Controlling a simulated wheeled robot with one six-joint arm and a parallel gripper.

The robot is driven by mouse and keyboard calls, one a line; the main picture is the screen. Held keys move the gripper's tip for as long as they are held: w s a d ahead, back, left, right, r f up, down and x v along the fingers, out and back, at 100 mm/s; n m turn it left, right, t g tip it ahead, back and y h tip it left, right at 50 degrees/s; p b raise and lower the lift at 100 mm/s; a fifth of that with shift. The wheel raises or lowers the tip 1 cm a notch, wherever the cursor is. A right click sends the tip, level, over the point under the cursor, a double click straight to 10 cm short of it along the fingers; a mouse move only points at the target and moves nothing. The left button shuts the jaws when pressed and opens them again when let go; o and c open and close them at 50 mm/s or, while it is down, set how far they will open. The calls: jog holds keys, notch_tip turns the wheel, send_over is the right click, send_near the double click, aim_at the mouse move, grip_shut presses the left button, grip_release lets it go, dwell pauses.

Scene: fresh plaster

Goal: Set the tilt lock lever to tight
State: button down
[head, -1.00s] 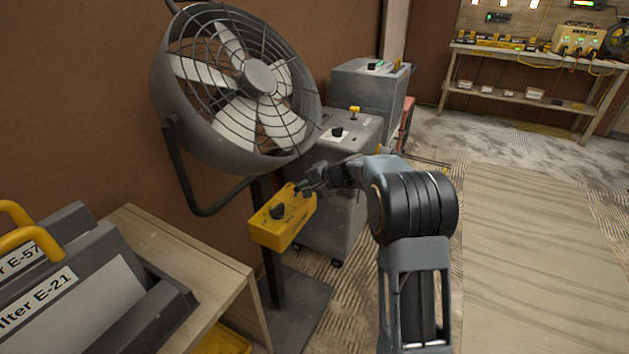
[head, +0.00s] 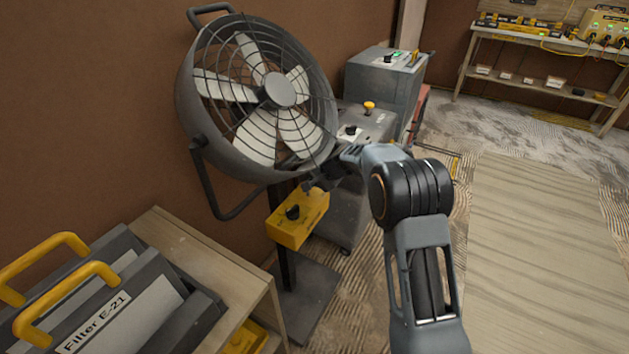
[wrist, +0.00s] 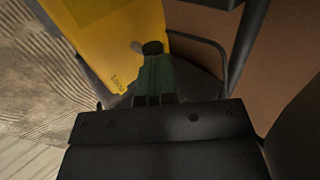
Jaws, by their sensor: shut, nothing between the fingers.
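The fan (head: 278,92) stands on a post, with a yellow control box (head: 312,217) below it. In the wrist view the yellow box (wrist: 112,35) fills the upper left, with small dark print near its lower edge, too blurred to read surely. The tilt lock lever (wrist: 152,47), a short grey stem with a round black knob, sticks out beside the box. My gripper (wrist: 154,66), with green fingertips, is shut and empty. Its tips are at the knob; I cannot tell if they touch. In the head view my gripper (head: 316,184) is above the box's right end, and the lever cannot be made out.
A black dial (head: 293,212) is on the box front. Filters with yellow handles (head: 70,300) lie on a wooden bench (head: 200,250) at the lower left. Grey machines (head: 385,80) stand behind the fan. The floor to the right (head: 540,240) is clear.

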jog(key=shift+r, duration=0.15)
dwell(0.4)
jog(key=shift+r+p, duration=0.5)
jog(key=shift+r, duration=0.2)
jog(key=shift+w, duration=0.1)
